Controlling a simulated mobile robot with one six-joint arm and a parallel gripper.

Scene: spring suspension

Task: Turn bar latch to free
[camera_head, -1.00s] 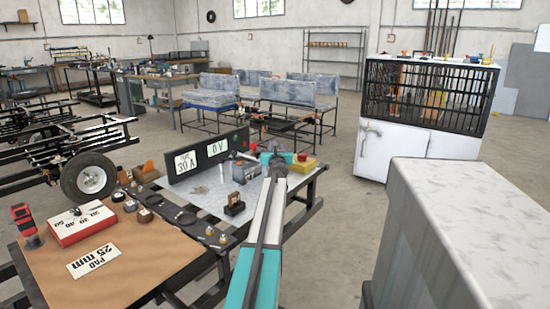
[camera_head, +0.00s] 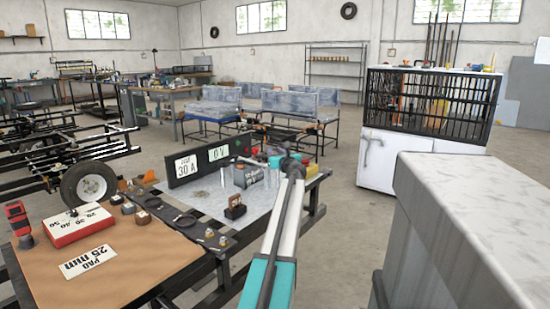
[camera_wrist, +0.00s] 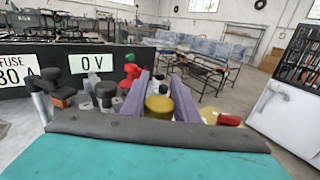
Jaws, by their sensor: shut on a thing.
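My gripper (camera_wrist: 159,100) shows in the wrist view as two purple-grey fingers above the teal wrist body. A yellow round piece (camera_wrist: 159,107) sits between the fingers, and they appear closed on it. No bar latch can be clearly made out; it may be this piece or be hidden by the fingers. In the head view my arm reaches to the far right end of the workbench (camera_head: 90,262), where the gripper itself is mostly hidden behind the wrist.
A black panel (camera_head: 200,163) with "30 A" and "0 V" signs stands along the bench's back. A grey box (camera_head: 252,176) and a small dark holder (camera_head: 235,208) are left of my arm. A white cabinet (camera_head: 388,162) stands beyond, with open floor between.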

